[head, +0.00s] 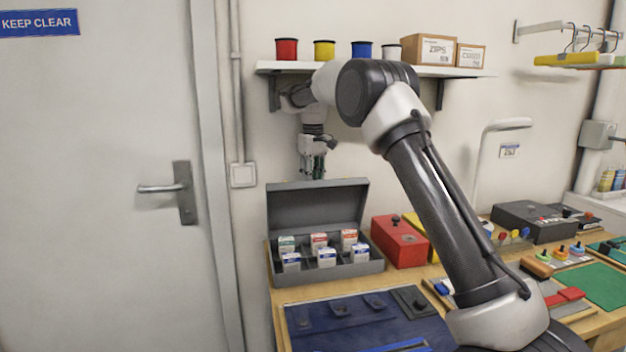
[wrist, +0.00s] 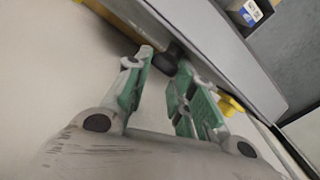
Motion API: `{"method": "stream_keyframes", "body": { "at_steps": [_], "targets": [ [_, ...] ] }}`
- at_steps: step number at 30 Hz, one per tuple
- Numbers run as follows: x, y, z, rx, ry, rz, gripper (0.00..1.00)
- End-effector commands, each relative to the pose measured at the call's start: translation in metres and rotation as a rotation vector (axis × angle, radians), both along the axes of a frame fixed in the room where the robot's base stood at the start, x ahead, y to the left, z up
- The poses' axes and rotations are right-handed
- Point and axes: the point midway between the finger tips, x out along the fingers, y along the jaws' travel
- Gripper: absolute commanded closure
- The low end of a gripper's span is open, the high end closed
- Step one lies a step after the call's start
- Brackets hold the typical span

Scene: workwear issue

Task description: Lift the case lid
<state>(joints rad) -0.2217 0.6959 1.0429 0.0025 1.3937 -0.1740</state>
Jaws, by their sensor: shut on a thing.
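The grey case (head: 376,266) stands on the bench with its lid (head: 318,207) raised upright at the back. Several small labelled boxes (head: 319,241) stand in rows inside it. My gripper (head: 314,178) is above and at the lid's top edge, pointing down. In the wrist view my green-padded fingers (wrist: 166,58) close on a dark grip piece at the edge of the grey lid (wrist: 222,48). The fingertips' exact contact is partly hidden.
A red box (head: 399,243) with a black knob stands right of the case. A blue mat (head: 365,325) lies in front. A shelf (head: 455,72) with spools and cartons is above, near my arm. A door (head: 100,180) is at left.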

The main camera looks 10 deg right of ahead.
Motion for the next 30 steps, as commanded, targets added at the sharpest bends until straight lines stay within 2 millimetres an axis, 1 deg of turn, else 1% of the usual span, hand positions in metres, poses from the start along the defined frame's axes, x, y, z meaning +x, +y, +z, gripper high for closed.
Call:
{"method": "stream_keyframes", "body": {
  "at_steps": [1,11,12,15,30],
  "targets": [
    [-0.0006,-0.0092,-0.0100,-0.013,0.018,-0.006,1.00],
    [-0.0008,-0.0092,-0.0100,-0.013,0.019,-0.006,1.00],
    [-0.0008,-0.0093,-0.0099,-0.014,0.020,-0.006,0.69],
    [-0.0009,-0.0088,-0.0098,-0.012,0.020,-0.006,0.53],
    [-0.0002,-0.0046,-0.0051,-0.006,0.010,-0.003,0.53]
  ]
}}
